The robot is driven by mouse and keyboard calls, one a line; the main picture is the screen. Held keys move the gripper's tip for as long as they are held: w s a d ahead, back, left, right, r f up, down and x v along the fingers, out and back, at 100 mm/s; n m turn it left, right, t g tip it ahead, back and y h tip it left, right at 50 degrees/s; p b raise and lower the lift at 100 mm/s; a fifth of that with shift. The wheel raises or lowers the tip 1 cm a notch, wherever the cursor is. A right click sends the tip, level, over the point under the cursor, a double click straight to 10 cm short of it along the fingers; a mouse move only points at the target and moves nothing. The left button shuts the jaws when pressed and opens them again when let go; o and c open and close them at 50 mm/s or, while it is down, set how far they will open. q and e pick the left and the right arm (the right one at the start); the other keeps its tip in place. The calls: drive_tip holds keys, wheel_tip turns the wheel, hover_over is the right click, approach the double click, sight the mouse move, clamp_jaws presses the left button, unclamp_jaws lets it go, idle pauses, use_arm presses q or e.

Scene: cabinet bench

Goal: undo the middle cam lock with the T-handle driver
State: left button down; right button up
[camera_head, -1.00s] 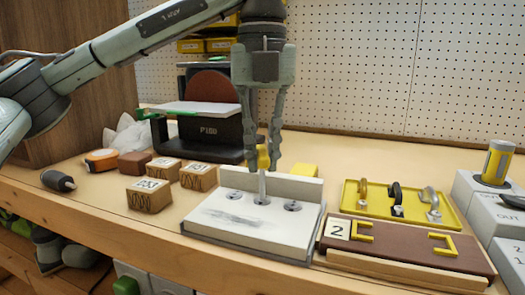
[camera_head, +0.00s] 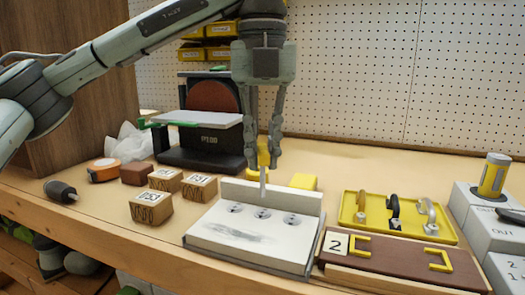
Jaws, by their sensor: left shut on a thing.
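My left gripper (camera_head: 263,160) comes down from above and is shut on the yellow handle of the T-handle driver (camera_head: 263,185). The driver hangs upright, its grey shaft pointing down. Its tip appears just above the middle cam lock (camera_head: 262,213), with a small gap. The white panel (camera_head: 225,235) holds three cam locks in a row. The left cam lock (camera_head: 235,208) and the right cam lock (camera_head: 293,219) are uncovered. My fingers hide part of the handle. My right gripper is not in view.
Wooden numbered blocks (camera_head: 151,208) and a dark-handled tool (camera_head: 61,190) lie left. A sander (camera_head: 210,140) and yellow block (camera_head: 303,182) stand behind. Right are a yellow tray (camera_head: 352,212) with handles, a brown board (camera_head: 400,262) and grey boxes (camera_head: 490,230).

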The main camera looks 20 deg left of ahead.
use_arm(q)
drive_tip(key=shift+r+p, duration=1.8)
drive_tip(key=shift+r, duration=0.45)
drive_tip(key=shift+f, duration=0.1)
